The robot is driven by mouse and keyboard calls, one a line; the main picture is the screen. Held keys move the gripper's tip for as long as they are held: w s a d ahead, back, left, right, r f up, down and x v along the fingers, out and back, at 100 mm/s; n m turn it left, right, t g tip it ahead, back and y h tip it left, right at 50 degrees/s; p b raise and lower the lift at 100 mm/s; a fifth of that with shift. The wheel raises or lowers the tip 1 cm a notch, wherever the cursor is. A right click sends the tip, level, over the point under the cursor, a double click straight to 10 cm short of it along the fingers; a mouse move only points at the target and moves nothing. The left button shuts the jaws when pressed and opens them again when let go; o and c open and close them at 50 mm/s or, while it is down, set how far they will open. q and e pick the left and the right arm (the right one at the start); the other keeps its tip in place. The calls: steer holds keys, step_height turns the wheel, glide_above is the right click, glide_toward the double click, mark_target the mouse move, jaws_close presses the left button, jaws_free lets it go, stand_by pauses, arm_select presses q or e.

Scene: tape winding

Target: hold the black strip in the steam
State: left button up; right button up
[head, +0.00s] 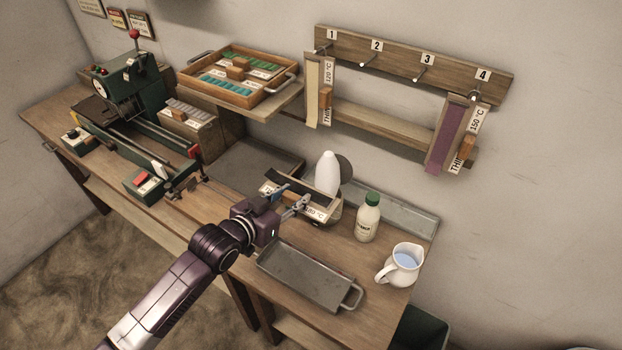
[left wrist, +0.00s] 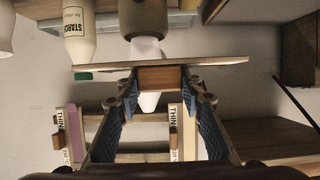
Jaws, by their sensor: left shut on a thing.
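My left gripper (head: 298,203) is shut on the wooden handle block of a strip board, which also shows between its blue fingers in the left wrist view (left wrist: 160,78). The board (head: 316,212) bears a label reading 180 °C. The black strip (head: 300,186) lies along the board's upper face in the head view. It is hidden in the left wrist view, where the board is nearly edge-on (left wrist: 215,62). A smooth white cone shape (head: 327,173) rises just behind the board; I cannot tell whether it is steam. My right gripper is not in view.
A green-capped bottle (head: 368,217), a water jug (head: 402,265) and an empty grey tray (head: 312,275) stand on the bench at the right. A numbered wall rack (head: 400,66) holds boards on pegs 1 and 4. A green machine (head: 130,85) stands at the left.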

arm_select(q)
steer(key=shift+f+p+v, duration=0.2)
steer(key=shift+p+v, duration=0.6)
steer(key=shift+v, duration=0.4)
steer(key=shift+f+p+v, duration=0.2)
steer(key=shift+p+v, duration=0.55)
steer(key=shift+v, duration=0.45)
steer(key=shift+s+a, duration=0.4)
steer(key=shift+s, duration=0.15)
